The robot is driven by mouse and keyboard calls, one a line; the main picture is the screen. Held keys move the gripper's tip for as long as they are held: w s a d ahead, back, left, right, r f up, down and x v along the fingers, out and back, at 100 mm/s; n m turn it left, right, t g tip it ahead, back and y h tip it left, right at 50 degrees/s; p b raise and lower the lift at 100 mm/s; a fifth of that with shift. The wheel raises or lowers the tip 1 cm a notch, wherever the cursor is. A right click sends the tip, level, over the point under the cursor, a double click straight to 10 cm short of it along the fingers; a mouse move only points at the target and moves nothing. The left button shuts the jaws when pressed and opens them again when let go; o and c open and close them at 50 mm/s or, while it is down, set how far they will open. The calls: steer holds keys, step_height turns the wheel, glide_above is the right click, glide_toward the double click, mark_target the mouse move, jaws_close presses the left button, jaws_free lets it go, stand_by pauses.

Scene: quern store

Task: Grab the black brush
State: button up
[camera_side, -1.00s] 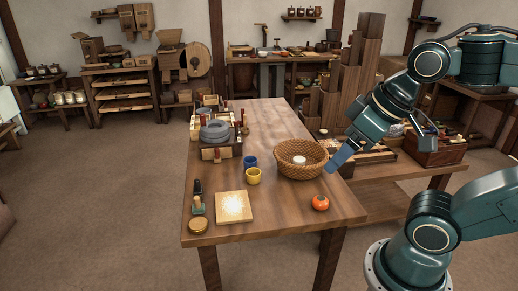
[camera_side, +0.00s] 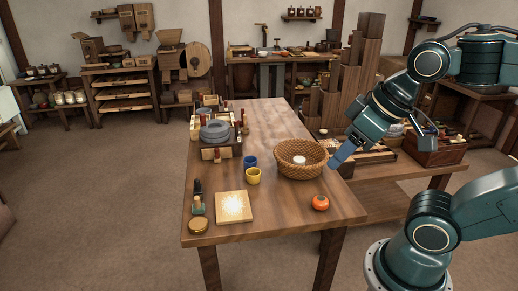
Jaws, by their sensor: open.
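The brush (camera_side: 197,197) stands near the left edge of the table, toward the front. It has a black upper part and a greenish lower part. My gripper (camera_side: 338,160) is over the right edge of the table, beside the wicker basket, well apart from the brush. It is open, and I see nothing held in it. The gap between its fingers is hard to make out from this side.
The table (camera_side: 262,118) also holds a wicker basket (camera_side: 290,168), blue cup (camera_side: 250,162), yellow cup (camera_side: 253,177), square board (camera_side: 233,207), round lidded tin (camera_side: 198,225), orange fruit (camera_side: 320,203) and grey quern (camera_side: 214,132). Clear wood lies front of the basket.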

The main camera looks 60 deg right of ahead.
steer(key=g, duration=0.1)
glide_above(197, 180)
steer(key=s, duration=0.5)
step_height(197, 180, down, 21)
steer(key=shift+r, duration=0.15)
steer(key=shift+x, duration=4.25)
steer(key=shift+s, duration=0.1)
